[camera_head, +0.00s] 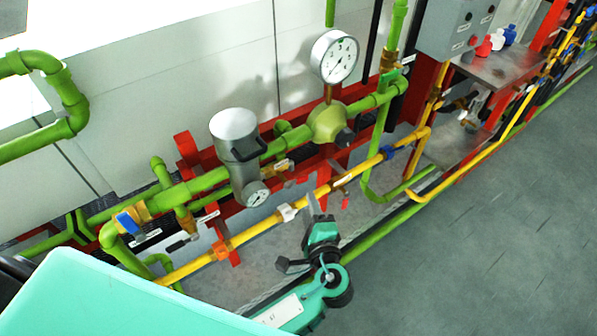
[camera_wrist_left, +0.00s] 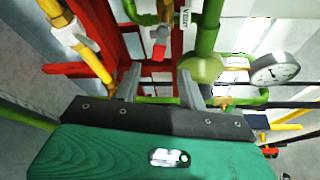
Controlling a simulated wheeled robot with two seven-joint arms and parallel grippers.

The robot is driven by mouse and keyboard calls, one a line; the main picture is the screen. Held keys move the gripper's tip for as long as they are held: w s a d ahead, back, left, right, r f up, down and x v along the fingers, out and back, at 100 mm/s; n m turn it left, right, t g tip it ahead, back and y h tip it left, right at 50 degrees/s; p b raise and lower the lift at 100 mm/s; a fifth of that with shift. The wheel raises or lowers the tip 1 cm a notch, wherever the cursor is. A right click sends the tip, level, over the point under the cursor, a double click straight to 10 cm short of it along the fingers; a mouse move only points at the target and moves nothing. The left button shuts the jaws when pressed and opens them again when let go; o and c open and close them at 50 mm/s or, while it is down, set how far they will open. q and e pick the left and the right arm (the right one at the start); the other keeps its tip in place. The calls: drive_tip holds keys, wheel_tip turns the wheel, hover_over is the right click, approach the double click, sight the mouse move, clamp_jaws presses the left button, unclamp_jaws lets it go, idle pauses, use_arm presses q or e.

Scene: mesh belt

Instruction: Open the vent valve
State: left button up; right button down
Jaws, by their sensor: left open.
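The vent valve has a small red handle (camera_wrist_left: 158,50) under a pale body, next to a white label reading VENT (camera_wrist_left: 184,20) in the left wrist view. In the head view a small red handle (camera_head: 345,202) beside the yellow pipe looks like the same one. My left gripper (camera_head: 314,205) is open and empty, just left of and nearer than that handle. In the left wrist view its two grey fingers (camera_wrist_left: 160,84) stand apart, with the handle ahead between them and not touched. My right gripper is not in view.
Green pipes (camera_head: 205,181) and a yellow pipe (camera_head: 262,226) cross the space by the gripper, with red frame bars behind. A round gauge (camera_head: 334,57), a grey cylinder (camera_head: 235,135) and a blue-handled valve (camera_head: 128,221) sit on the pipework. Open floor (camera_head: 480,220) lies to the right.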

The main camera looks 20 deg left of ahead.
sight(300, 182)
use_arm(q)
drive_tip(key=p+x, duration=0.2)
drive_tip(key=x, duration=0.9)
drive_tip(key=shift+a+p, duration=0.1)
drive_tip(key=shift+p, duration=0.25)
drive_tip(key=shift+w+a+f, duration=0.15)
drive_tip(key=shift+w+a, duration=0.1)
drive_tip(key=shift+w, duration=0.15)
